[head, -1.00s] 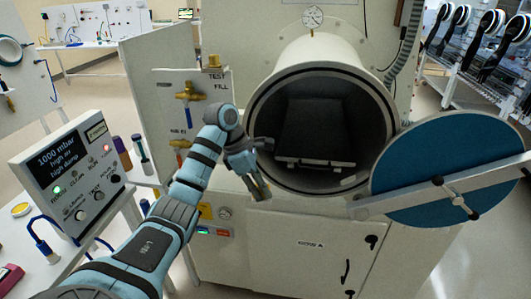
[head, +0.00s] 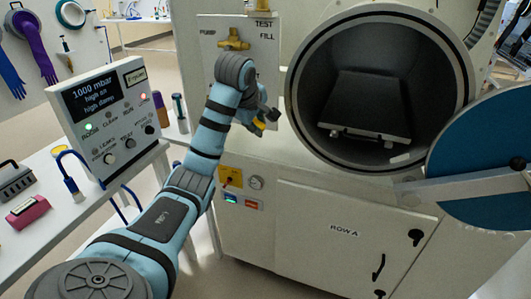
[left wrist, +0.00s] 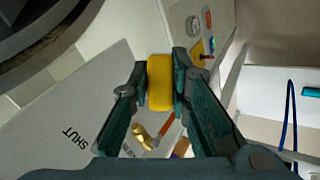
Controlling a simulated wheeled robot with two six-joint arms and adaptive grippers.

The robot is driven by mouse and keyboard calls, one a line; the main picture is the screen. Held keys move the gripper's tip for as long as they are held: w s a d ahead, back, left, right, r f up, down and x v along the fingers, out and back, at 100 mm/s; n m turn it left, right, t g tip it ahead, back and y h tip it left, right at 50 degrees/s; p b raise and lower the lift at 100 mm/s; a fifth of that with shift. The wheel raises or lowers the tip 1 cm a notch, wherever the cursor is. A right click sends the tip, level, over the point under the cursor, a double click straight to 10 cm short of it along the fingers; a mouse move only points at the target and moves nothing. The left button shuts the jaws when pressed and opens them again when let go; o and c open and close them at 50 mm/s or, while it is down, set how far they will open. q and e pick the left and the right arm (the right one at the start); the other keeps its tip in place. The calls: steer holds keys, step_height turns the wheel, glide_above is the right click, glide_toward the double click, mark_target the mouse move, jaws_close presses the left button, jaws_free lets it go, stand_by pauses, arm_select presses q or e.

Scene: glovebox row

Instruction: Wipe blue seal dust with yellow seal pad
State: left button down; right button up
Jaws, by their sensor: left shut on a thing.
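The yellow seal pad (left wrist: 160,90) is a small rounded block between the fingertips of my left gripper (left wrist: 160,72) in the left wrist view. In the head view my left gripper (head: 262,118) is shut on the pad (head: 259,125), in front of the panel left of the round chamber opening. The gripper appears apart from the chamber rim (head: 302,128). The chamber's round blue-faced door (head: 490,150) stands open at the right, cut off by the picture edge. I cannot make out separate blue dust on the rim. My right gripper is not in view.
A brass valve (head: 234,40) sits on the panel above my left gripper. A control box (head: 108,118) stands on the white table (head: 110,215) at the left. A dark tray (head: 365,105) lies inside the chamber. A pink block (head: 28,212) lies on the table.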

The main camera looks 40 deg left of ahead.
arm_select(q)
steer(key=m+t+b, duration=0.1)
steer(key=f+m+t+b, duration=0.1)
steer(key=m+t+b, duration=0.1)
steer(key=w+f+m+t+b, duration=0.1)
steer(key=b, duration=0.1)
steer(key=shift+m+t, duration=0.3)
steer(key=shift+m, duration=0.1)
steer(key=shift+s+d+r+m+t+h+b, duration=0.3)
steer(key=shift+s+d+m+t+b, duration=0.3)
steer(key=shift+m+t+b, duration=0.35)
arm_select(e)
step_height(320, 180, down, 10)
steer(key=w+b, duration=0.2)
arm_select(q)
steer(key=shift+m+t+h, duration=0.8)
steer(key=shift+m+t, duration=0.05)
steer(key=shift+t, duration=0.1)
steer(key=w+p, duration=0.1)
steer(key=p, duration=0.1)
steer(key=w+r+p, duration=0.1)
steer(key=w+p, duration=0.1)
steer(key=w+d+p, duration=0.1)
steer(key=p, duration=0.1)
steer(key=shift+w+d+r, duration=0.1)
steer(key=shift+w+r, duration=0.15)
steer(key=shift+r, duration=0.1)
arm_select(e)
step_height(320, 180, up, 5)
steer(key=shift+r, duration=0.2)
